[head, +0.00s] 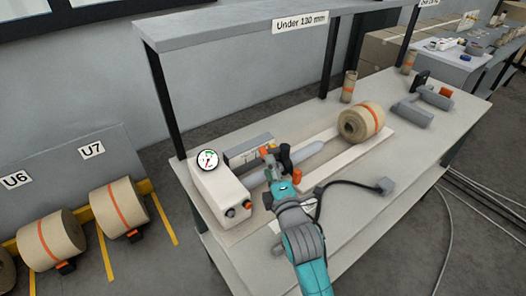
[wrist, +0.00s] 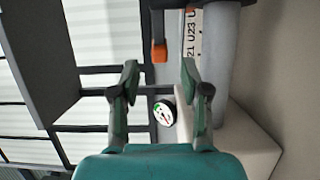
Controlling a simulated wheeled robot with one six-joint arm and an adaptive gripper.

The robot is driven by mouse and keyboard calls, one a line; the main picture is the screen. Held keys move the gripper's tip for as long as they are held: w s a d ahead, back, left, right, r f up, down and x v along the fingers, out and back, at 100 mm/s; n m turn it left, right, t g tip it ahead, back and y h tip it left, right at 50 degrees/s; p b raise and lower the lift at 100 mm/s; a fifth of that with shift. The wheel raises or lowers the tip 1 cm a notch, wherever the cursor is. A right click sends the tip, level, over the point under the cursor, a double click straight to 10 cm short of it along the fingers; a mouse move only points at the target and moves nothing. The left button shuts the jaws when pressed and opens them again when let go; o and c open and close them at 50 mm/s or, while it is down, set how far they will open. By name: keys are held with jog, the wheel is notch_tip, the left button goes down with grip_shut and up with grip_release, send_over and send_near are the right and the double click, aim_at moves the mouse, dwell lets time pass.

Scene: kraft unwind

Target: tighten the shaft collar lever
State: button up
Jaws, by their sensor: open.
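My gripper (head: 275,166) is over the bench beside the white gauge box, with its fingers apart. In the wrist view its two fingertips (wrist: 160,70) are spread with nothing held between them. A grey shaft (head: 306,157) runs from the box side toward a kraft roll; it may be the grey cylinder (wrist: 216,60) right of the fingers in the wrist view. A small orange part (head: 297,176) shows right of my gripper, below the shaft. An orange-tipped dark bar (wrist: 159,51) lies just beyond the fingertips in the wrist view. I cannot tell which orange part is the collar lever; my gripper partly hides the area.
The white box (head: 222,190) carries a round gauge (head: 207,160). A kraft roll (head: 361,122) lies on the bench to the right. A shelf (head: 230,28) overhangs the bench. Larger rolls (head: 118,207) stand at the left.

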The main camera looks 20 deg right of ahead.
aim_at(264, 153)
jog(key=w, duration=0.7)
jog(key=shift+d, duration=0.1)
grip_shut()
